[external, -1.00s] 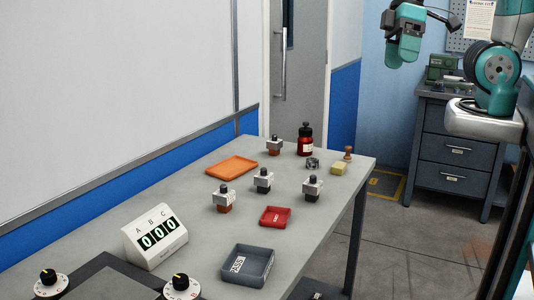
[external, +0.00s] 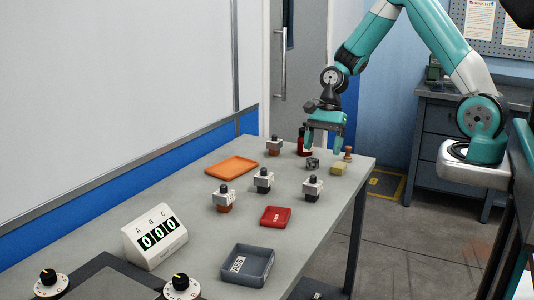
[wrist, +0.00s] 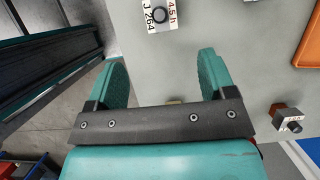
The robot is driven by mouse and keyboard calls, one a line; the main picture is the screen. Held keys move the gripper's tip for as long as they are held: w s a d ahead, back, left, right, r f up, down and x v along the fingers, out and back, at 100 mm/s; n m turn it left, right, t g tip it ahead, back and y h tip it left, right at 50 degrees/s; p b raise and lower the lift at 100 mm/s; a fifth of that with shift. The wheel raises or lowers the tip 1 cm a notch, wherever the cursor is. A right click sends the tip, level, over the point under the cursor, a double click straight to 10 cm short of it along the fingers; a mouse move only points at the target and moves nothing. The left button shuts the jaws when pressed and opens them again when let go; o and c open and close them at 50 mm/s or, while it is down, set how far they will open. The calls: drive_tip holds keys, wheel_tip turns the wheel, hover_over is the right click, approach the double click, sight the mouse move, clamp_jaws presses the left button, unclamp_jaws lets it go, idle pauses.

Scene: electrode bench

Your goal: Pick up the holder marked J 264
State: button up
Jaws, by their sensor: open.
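The holder marked J 264 (wrist: 159,14) shows at the top of the wrist view, partly cut off by the frame. It has a white label face and a dark round knob. In the external view it is probably the front right holder (external: 312,188), but its label is too small to read there. My gripper (external: 324,146) is open and empty above the far right of the table. In the wrist view my gripper's open fingers (wrist: 164,58) point towards the holder and are apart from it.
Other holders stand at left (external: 223,198), middle (external: 263,180) and back (external: 273,145). A dark red bottle (external: 301,146), a yellow block (external: 338,169) and a stamp (external: 348,153) are near my gripper.

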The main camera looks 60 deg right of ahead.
sight(313, 182)
drive_tip(key=x, duration=0.6)
drive_tip(key=shift+a+f+p, duration=0.1)
drive_tip(key=shift+f+p, duration=0.05)
drive_tip(key=shift+p, duration=0.15)
drive_tip(key=x, duration=0.2)
drive_tip(key=p+x, duration=0.1)
drive_tip(key=x, duration=0.2)
drive_tip(key=shift+w+a+p, duration=0.2)
drive_tip(key=shift+a+p, duration=0.1)
drive_tip(key=shift+c, duration=0.2)
drive_tip(key=c, duration=1.2)
